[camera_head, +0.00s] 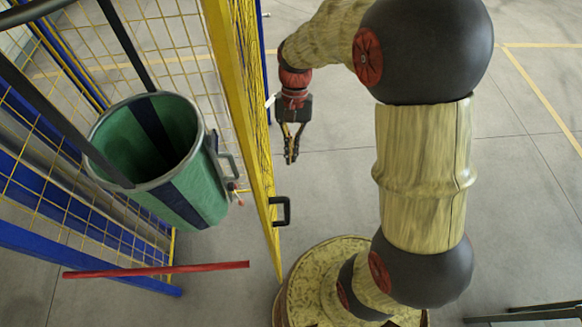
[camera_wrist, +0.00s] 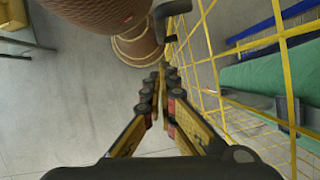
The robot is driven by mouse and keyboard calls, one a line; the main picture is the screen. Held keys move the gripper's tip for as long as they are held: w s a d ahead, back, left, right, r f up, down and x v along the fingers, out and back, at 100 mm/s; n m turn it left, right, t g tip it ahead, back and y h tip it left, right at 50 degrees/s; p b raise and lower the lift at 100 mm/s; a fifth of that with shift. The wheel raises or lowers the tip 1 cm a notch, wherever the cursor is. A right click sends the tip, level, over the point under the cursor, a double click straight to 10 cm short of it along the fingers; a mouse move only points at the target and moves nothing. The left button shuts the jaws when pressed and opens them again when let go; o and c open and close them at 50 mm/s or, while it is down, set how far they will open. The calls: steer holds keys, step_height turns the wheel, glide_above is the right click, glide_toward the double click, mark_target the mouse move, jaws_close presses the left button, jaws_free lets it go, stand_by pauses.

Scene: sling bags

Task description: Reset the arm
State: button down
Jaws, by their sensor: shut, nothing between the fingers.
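My gripper (camera_head: 291,158) hangs at the end of my arm in the head view, pointing down beside the yellow mesh gate. It is shut and empty. In the wrist view my gripper (camera_wrist: 161,80) shows its two fingers meeting at the tips, with nothing between them. My arm is bent, with its wrist to the left of its upper links. The gate stands just to the left of the gripper in the head view; I cannot tell whether they touch.
A yellow-framed mesh gate (camera_head: 243,110) with a black handle (camera_head: 281,210) stands left of my arm. A red bar (camera_head: 155,270) is below the bag. Open grey floor (camera_head: 525,180) lies to the right.

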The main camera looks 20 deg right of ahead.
steer(key=s+f+n+t+h+b, duration=0.1)
steer(key=s+f+n+t+b, duration=0.2)
steer(key=b, duration=0.9)
steer(key=s+f+n+t+h+b, duration=0.1)
steer(key=s+f+n+t+b, duration=0.1)
steer(key=s+t+b, duration=0.4)
steer(key=s+f+b, duration=0.1)
steer(key=s+b, duration=0.2)
steer(key=b, duration=0.3)
steer(key=shift+a+f+n+b, duration=0.25)
steer(key=shift+f+n+b, duration=0.1)
steer(key=shift+f+n, duration=0.05)
